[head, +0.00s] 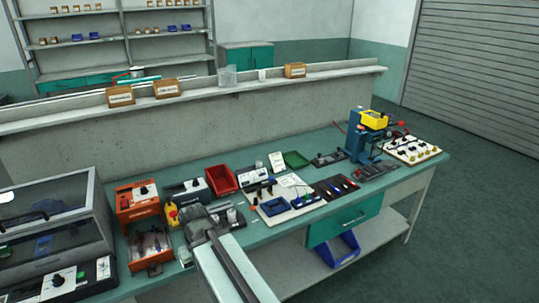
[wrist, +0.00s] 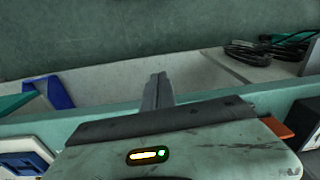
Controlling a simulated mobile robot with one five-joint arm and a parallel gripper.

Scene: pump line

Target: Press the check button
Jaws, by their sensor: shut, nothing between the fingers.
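Several control boxes with small knobs and buttons stand on the teal workbench (head: 404,177) in the head view. I cannot tell which of them bears the check button. A yellow box with a red button (head: 171,213) stands just left of my gripper (head: 196,217). My gripper is over the front left part of the bench and hides part of what is behind and below it. In the wrist view, my gripper's fingers (wrist: 158,77) are shut and empty. They show against the bench edge and the pale lower shelf (wrist: 115,82).
An orange unit (head: 137,199), a red bin (head: 221,180) and a white board with a blue tray (head: 272,207) crowd the bench. A blue press (head: 357,143) stands at the right. A glass-lidded case (head: 60,225) fills the left. A blue bin (head: 345,247) sits below.

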